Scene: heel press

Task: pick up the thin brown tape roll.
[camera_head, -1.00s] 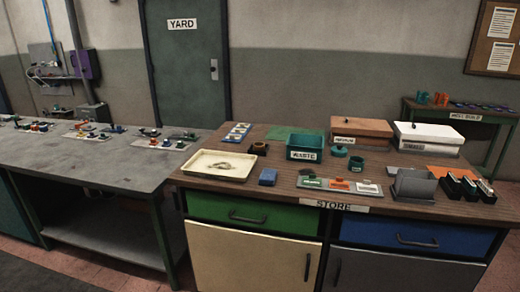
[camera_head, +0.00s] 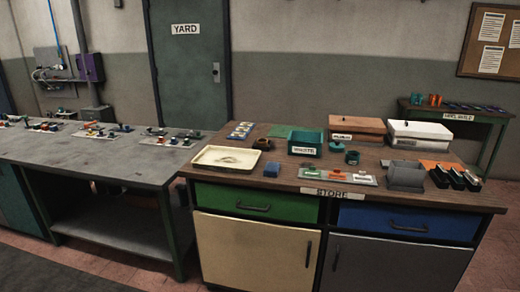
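A small dark brown round thing (camera_head: 263,144) sits on the wooden top of the STORE bench (camera_head: 225,178), behind the cream tray. It looks like a tape roll, but it is too small to tell how thin it is. Two small teal round things (camera_head: 352,158) stand right of the green WASTE bin; they may be rolls too. My gripper is not in view.
The cream tray (camera_head: 196,163), a blue block (camera_head: 272,170), the WASTE bin (camera_head: 304,135), lidded boxes (camera_head: 420,128), a grey holder (camera_head: 405,184) and black bins (camera_head: 440,179) crowd the STORE bench. A grey workbench (camera_head: 90,163) with small parts adjoins at left. Red floor shows at lower right.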

